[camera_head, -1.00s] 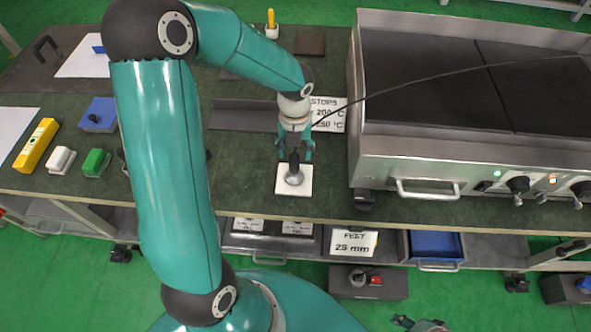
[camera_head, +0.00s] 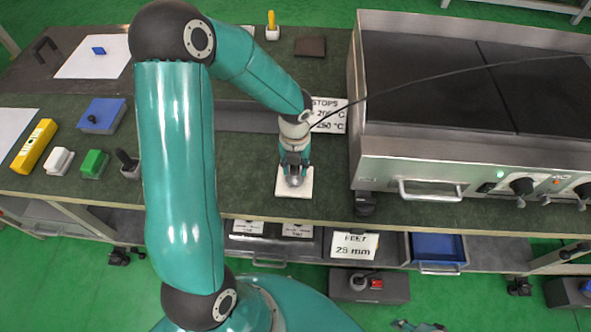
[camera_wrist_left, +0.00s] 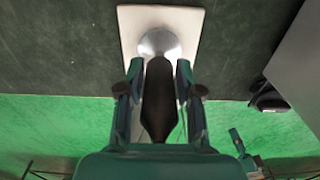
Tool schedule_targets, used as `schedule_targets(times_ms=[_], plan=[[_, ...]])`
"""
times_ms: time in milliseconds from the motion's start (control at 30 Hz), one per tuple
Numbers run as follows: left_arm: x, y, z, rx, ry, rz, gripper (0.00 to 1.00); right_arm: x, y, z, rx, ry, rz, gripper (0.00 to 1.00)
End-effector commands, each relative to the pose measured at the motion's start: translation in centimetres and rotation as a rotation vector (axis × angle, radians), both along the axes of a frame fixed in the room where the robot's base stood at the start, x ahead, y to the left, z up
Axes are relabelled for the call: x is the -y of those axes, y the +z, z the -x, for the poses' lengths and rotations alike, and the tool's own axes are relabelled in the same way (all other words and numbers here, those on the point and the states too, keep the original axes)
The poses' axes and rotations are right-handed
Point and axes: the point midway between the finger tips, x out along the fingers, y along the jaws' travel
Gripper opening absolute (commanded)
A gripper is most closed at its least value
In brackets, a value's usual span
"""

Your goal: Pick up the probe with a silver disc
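The probe with the silver disc stands on a white square plate (camera_head: 282,189) near the front edge of the bench. Its shiny disc (camera_wrist_left: 158,43) lies on the plate, and its dark tapered handle (camera_wrist_left: 158,100) rises toward the wrist camera. My left gripper (camera_head: 295,170) points down over it, with one finger on each side of the handle. In the left wrist view the fingers look open, with narrow gaps beside the handle. My right gripper (camera_head: 418,326) is barely in view at the bottom edge, and its fingers are unclear.
A steel hotplate unit (camera_head: 450,150) with a front handle stands close on the right, with a black cable crossing above it. A printed sign (camera_head: 328,115) is behind the gripper. Yellow (camera_head: 34,146), white, green and blue objects sit at the left. Open bench surrounds the plate.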

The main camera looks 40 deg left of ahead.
Motion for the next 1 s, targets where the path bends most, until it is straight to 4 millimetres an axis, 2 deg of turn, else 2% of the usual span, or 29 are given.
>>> schedule_targets(times_ms=[33,167,667,867,1000], plan=[[0.0,0.0,0.0,0.000,0.000,0.000,0.22,0.0,0.0,0.0,0.000,0.000,0.000,0.40],[0.0,0.0,0.0,0.001,0.000,-0.001,0.00,0.0,0.0,0.0,0.000,0.000,0.000,0.40],[0.0,0.7,-0.1,0.003,-0.001,-0.001,0.00,0.0,0.2,0.0,0.000,0.000,0.000,0.40],[0.0,2.9,-0.2,0.005,0.000,-0.002,0.00,0.0,0.8,0.0,0.000,0.000,0.000,0.40],[0.0,5.6,-0.2,0.007,0.000,-0.002,0.00,0.0,1.4,0.0,0.000,0.000,0.000,0.40]])
